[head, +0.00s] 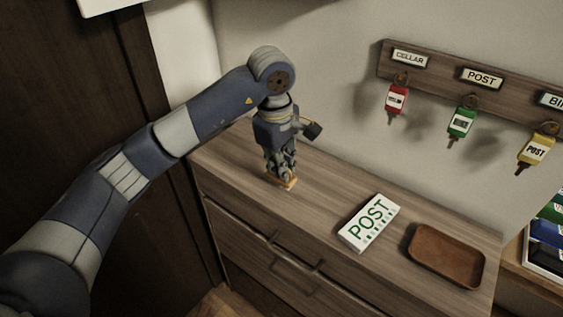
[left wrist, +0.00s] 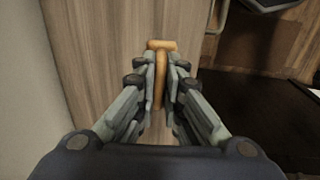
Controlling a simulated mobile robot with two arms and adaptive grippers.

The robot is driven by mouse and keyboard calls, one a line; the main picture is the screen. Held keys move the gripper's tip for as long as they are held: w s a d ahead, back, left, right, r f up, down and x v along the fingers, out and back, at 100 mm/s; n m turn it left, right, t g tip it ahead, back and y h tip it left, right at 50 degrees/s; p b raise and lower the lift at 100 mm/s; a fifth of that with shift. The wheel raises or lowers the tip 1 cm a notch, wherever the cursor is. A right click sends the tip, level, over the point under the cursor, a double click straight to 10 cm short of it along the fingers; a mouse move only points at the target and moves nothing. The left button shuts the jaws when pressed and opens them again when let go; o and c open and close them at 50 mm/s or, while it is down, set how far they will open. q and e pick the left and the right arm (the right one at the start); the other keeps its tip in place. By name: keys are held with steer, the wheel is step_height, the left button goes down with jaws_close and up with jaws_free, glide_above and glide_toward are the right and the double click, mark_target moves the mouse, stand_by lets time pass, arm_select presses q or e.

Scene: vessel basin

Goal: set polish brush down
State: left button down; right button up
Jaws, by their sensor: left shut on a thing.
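The polish brush (head: 290,184) is a small orange-brown wooden piece at the tips of my left gripper (head: 281,172), over the left part of the dresser top (head: 325,192). In the left wrist view the brush (left wrist: 160,85) stands between the two fingers of the left gripper (left wrist: 160,80), which are shut on it. Its wider end shows beyond the fingertips. It is at or just above the wood; I cannot tell whether it touches. Its bristles are not clear. My right gripper is not in view.
A white POST box or card (head: 370,222) lies mid-dresser, with a brown tray (head: 446,258) right of it. A rack (head: 440,70) with red, green and yellow key tags hangs on the wall behind. Bare wood lies between the brush and the POST piece.

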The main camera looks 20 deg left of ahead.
arm_select(q)
steer(key=w, duration=0.1)
steer(key=w+a, duration=0.1)
steer(key=w, duration=0.1)
steer(key=shift+a+f+p, duration=0.15)
steer(key=shift+p, duration=0.15)
step_height(320, 180, down, 2)
steer(key=shift+s+f+p, duration=0.1)
steer(key=shift+f+p, duration=0.15)
steer(key=shift+p, duration=0.5)
steer(key=shift+f, duration=0.35)
steer(key=shift+s+f, duration=0.1)
steer(key=shift+f, duration=0.05)
steer(key=c, duration=1.4)
jaws_free()
steer(key=shift+f, duration=0.15)
steer(key=shift+r, duration=0.45)
steer(key=r+b, duration=0.1)
steer(key=r, duration=0.2)
steer(key=r+b, duration=0.1)
steer(key=r, duration=0.3)
steer(key=s+r+b, duration=0.1)
steer(key=r, duration=0.3)
steer(key=shift+a+r, duration=0.15)
steer(key=shift+a, duration=0.15)
